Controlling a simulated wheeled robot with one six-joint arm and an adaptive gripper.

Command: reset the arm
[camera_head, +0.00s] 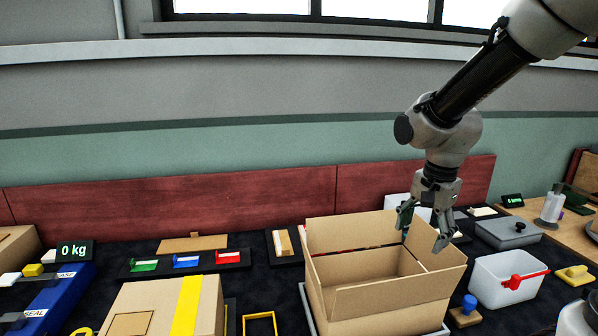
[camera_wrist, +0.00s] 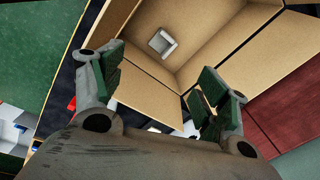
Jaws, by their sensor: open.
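My gripper (camera_head: 424,222) hangs from my arm at the right, fingers pointing down over an open cardboard box (camera_head: 388,303). Its two fingers are spread apart with nothing between them. In the wrist view my gripper (camera_wrist: 160,95) shows green finger pads on both sides. The box's inside (camera_wrist: 215,45) fills the upper middle of that view. A small pale grey square item (camera_wrist: 163,43) lies inside the box. The head view hides the box's floor behind its walls and flaps.
A closed box with yellow tape (camera_head: 190,305) stands left of the open one. A white bin with a red handle (camera_head: 507,280) stands to its right. Coloured holders (camera_head: 186,261) lie behind. A red panel (camera_head: 170,208) runs along the back.

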